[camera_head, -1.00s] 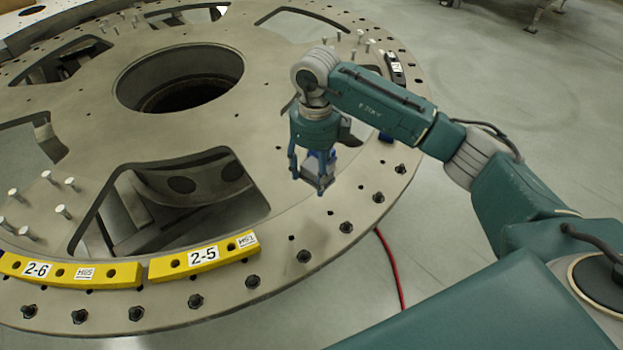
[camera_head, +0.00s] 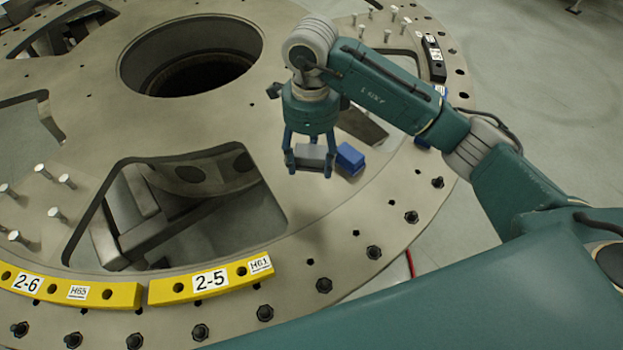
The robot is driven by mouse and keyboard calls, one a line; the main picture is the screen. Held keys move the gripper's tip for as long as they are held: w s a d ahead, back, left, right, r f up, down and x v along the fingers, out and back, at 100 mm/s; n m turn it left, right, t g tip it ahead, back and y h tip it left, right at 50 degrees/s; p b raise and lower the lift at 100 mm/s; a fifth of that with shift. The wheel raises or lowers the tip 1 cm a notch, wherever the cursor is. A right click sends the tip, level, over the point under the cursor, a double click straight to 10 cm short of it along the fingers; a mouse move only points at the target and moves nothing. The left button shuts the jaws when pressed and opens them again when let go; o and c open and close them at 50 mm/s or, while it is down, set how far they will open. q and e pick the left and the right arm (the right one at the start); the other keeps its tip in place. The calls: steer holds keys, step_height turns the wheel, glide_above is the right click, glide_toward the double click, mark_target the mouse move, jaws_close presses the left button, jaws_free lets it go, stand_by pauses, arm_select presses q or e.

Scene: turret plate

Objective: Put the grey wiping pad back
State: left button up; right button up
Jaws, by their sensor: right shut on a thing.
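The grey wiping pad (camera_head: 312,156) is between the fingers of my right gripper (camera_head: 309,166), which is shut on it. The gripper points down over the turret plate (camera_head: 190,122), right of the large window in the plate. I cannot tell how high the pad is above the plate. My left gripper is not in view.
Yellow segments marked 2-6 (camera_head: 68,289) and 2-5 (camera_head: 210,281) lie along the near rim. Bolts line the rim. Upright pins stand at the left and the back. The plate has a round central hole and several open windows.

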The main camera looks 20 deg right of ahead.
glide_above(311, 190)
step_height(311, 190, down, 5)
steer(key=shift+f+p, duration=0.1)
steer(key=shift+p, duration=0.35)
steer(key=shift+s+f, duration=0.1)
steer(key=shift+f, duration=0.15)
step_height(311, 190, down, 3)
steer(key=shift+f+p, duration=0.2)
steer(key=shift+p, duration=0.35)
steer(key=shift+f, duration=0.3)
steer(key=o, duration=0.6)
steer(key=shift+f, duration=0.1)
steer(key=o, duration=0.4)
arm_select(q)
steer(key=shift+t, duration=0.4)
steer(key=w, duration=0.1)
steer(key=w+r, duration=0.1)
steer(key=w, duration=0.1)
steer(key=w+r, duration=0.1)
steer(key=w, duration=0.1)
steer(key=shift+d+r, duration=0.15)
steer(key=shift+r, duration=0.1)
